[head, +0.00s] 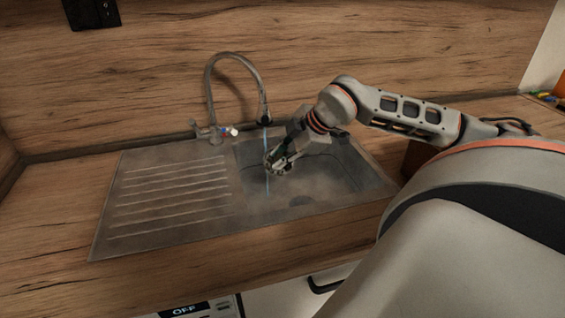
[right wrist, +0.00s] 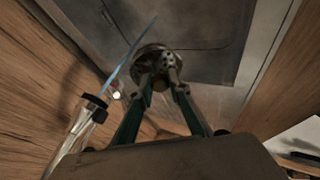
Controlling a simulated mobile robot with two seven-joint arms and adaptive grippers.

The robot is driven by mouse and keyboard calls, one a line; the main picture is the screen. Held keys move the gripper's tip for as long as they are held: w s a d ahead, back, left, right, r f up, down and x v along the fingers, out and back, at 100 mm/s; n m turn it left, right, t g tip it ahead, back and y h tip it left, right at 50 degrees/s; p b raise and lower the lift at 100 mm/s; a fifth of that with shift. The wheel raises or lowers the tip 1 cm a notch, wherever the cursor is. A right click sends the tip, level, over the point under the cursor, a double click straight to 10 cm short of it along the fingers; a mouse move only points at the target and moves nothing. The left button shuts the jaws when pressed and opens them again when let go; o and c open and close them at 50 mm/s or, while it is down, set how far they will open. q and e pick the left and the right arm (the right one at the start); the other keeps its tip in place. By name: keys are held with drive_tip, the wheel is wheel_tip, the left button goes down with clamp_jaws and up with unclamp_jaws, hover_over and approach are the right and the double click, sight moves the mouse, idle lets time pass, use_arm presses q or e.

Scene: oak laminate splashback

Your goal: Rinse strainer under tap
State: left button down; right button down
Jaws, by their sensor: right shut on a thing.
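The tap (head: 237,60) is a tall curved metal spout behind the sink, and a thin blue stream of water (head: 267,150) falls from its nozzle into the basin (head: 345,170). My right gripper (head: 277,165) is over the basin, close to the stream. In the right wrist view its fingers (right wrist: 160,80) are shut on the strainer (right wrist: 153,60), a small round metal piece with holes. The stream (right wrist: 130,55) passes beside or over the strainer's left edge there; I cannot tell whether it touches. The tap nozzle (right wrist: 93,107) shows at left. My left gripper is not in view.
The ribbed metal drainboard (head: 175,195) left of the basin is empty. A wooden splashback (head: 350,45) stands close behind the tap. Bare wooden counter (head: 75,185) lies at left.

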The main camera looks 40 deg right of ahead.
drive_tip(key=w, duration=0.1)
drive_tip(key=w+d, duration=0.1)
drive_tip(key=b, duration=0.1)
drive_tip(key=shift+w+d+f, duration=0.3)
drive_tip(key=shift+w, duration=0.1)
drive_tip(key=shift+w+d+p, duration=0.25)
drive_tip(key=shift+w+p, duration=0.15)
drive_tip(key=shift+w, duration=0.1)
drive_tip(key=shift+w+d+p, duration=0.25)
drive_tip(key=shift+w+p, duration=0.15)
drive_tip(key=shift+w, duration=0.05)
drive_tip(key=shift+w+d+f, duration=0.2)
drive_tip(key=shift+w+d, duration=0.1)
drive_tip(key=shift+w, duration=0.3)
drive_tip(key=shift+w+d+f, duration=0.2)
drive_tip(key=shift+w+d, duration=0.15)
drive_tip(key=shift+w, duration=0.25)
drive_tip(key=shift+w+d+f, duration=0.2)
drive_tip(key=shift+w+d, duration=0.1)
drive_tip(key=shift+w, duration=0.3)
drive_tip(key=shift+d+f+b, duration=0.1)
drive_tip(key=shift+b, duration=0.2)
drive_tip(key=shift+s+d+b, duration=0.3)
drive_tip(key=shift+d+b, duration=0.05)
drive_tip(key=shift+d, duration=0.1)
drive_tip(key=shift+w+a, duration=0.1)
drive_tip(key=shift+a, duration=0.05)
